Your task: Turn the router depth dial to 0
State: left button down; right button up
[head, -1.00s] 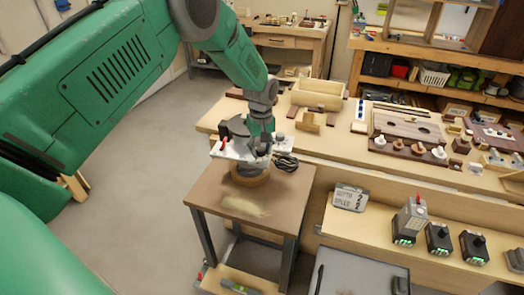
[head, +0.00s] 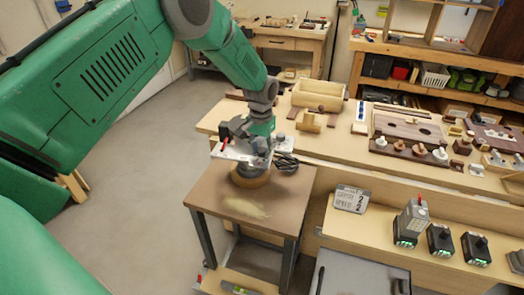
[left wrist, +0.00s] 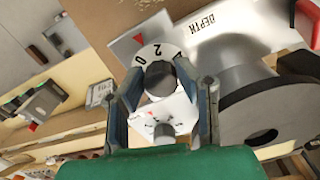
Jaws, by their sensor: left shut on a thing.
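The router (head: 250,160) stands on the small brown table in the head view. In the left wrist view its depth dial (left wrist: 158,82) is a white disc with a dark grey knob, beside the word DEPTH. The red triangle mark (left wrist: 139,38) at its edge points between the 0 and the 2. My left gripper (left wrist: 170,85) has one finger on each side of the knob and is shut on it; it shows small in the head view (head: 262,150). A smaller dial (left wrist: 163,130) lies on the same white plate, between the fingers. My right gripper is out of view.
A dark coiled cable (head: 286,162) lies right of the router. Several battery-like blocks with green lights (head: 440,241) stand further right.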

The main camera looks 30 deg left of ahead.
aim_at(261, 149)
pick_arm(q)
jog(key=shift+m, duration=0.6)
jog(key=c, duration=1.2)
grip_release()
jog(key=shift+f, duration=0.1)
jog(key=shift+w, duration=0.1)
notch_tip(261, 149, up, 12)
jog(key=shift+a+f, duration=0.1)
